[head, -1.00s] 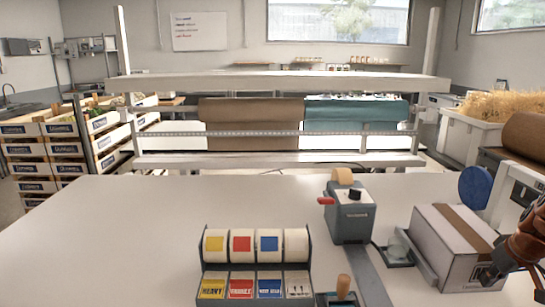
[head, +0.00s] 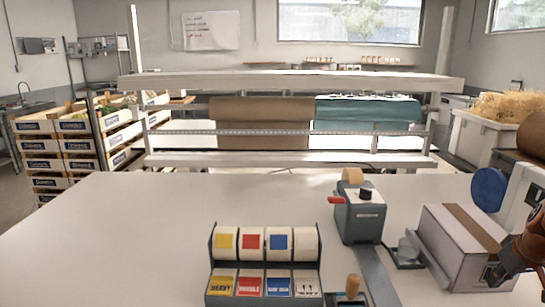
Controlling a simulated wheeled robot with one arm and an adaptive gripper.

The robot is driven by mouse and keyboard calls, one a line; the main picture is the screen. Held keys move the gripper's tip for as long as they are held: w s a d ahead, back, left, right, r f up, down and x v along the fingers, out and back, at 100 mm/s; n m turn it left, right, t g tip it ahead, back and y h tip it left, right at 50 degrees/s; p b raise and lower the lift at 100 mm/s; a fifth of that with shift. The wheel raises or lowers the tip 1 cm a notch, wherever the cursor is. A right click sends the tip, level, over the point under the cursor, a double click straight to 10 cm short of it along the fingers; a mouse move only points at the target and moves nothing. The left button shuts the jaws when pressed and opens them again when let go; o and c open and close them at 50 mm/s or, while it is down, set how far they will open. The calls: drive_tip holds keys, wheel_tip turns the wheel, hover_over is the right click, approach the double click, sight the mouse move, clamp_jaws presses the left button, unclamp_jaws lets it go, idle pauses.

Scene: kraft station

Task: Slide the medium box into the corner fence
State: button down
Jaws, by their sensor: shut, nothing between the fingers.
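The medium box (head: 452,258), a pale carton with a brown tape strip along its top, sits upright on the table at the right. A low grey fence (head: 426,262) runs along its left side; I cannot tell whether they touch, and the fence's other side is hard to make out. My gripper (head: 491,275) is at the box's near right end, shut and empty. It overlaps the box in the picture, and whether it touches the box is unclear. Part of the box's right side is hidden by my arm.
A label rack (head: 265,262) and a wooden-handled tool (head: 353,286) are nearer. A blue disc (head: 488,189) stands behind the box. The table's left (head: 120,245) is clear.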

drive_tip(key=shift+w+a+b, duration=0.15)
drive_tip(key=shift+a+b, duration=0.2)
drive_tip(key=shift+a, duration=0.5)
drive_tip(key=shift+w+a+b, duration=0.15)
drive_tip(key=shift+a+b, duration=0.15)
drive_tip(key=shift+a, duration=0.5)
idle(0.9)
drive_tip(key=shift+s+a+b, duration=0.15)
drive_tip(key=shift+a+b, duration=0.2)
drive_tip(key=shift+a, duration=0.35)
idle(0.4)
drive_tip(key=shift+w+a+b, duration=0.2)
drive_tip(key=shift+a+b, duration=0.05)
drive_tip(key=shift+a, duration=0.45)
drive_tip(key=shift+w+a+b, duration=0.15)
drive_tip(key=shift+a+b, duration=0.1)
drive_tip(key=shift+a, duration=0.45)
idle(0.6)
drive_tip(key=shift+a, duration=0.65)
drive_tip(key=shift+s+b, duration=0.3)
drive_tip(key=shift+b, duration=0.05)
drive_tip(key=shift+s+b, duration=0.4)
drive_tip(key=shift+s, duration=0.45)
